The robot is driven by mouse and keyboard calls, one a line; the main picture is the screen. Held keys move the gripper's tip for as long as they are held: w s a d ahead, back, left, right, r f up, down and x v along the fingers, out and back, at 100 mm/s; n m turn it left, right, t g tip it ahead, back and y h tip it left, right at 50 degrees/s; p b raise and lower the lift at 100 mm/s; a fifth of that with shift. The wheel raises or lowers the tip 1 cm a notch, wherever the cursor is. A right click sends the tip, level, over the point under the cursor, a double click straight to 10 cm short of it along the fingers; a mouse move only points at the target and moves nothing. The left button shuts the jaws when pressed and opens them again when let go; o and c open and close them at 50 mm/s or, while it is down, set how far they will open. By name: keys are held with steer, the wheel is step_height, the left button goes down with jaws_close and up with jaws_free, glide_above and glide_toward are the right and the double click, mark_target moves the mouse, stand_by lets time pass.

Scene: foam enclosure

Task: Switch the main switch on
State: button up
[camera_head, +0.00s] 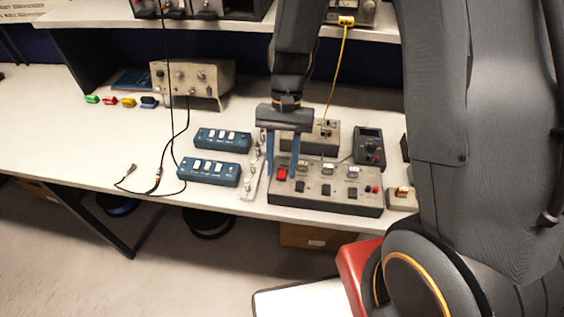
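A grey panel box (340,197) sits near the front edge of the bench, with a row of dark switches and round dials on its sloped top. A red rocker switch (282,174) is at the left end of the panel; I take it for the main switch, and its on or off position is too small to tell. My gripper (283,168) points down over the left end of the panel. Whether a fingertip touches the panel cannot be told.
Two blue switch boxes (209,172) lie left of the panel, with a pale strip (252,180) between. A grey box (325,135) stands behind the panel, and a dark meter (369,147) to its right. Black cables (158,178) lie left.

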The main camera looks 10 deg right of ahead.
steer(key=shift+f, duration=0.15)
steer(key=shift+c, duration=0.2)
jaws_close()
steer(key=shift+s+a+t+h+p, duration=0.1)
steer(key=shift+s+t+h+p, duration=0.3)
steer(key=shift+t, duration=0.4)
steer(key=shift+s+a+t+p, duration=0.1)
steer(key=shift+t+p, duration=0.35)
steer(key=shift+t, duration=0.15)
steer(key=shift+o, duration=0.2)
jaws_free()
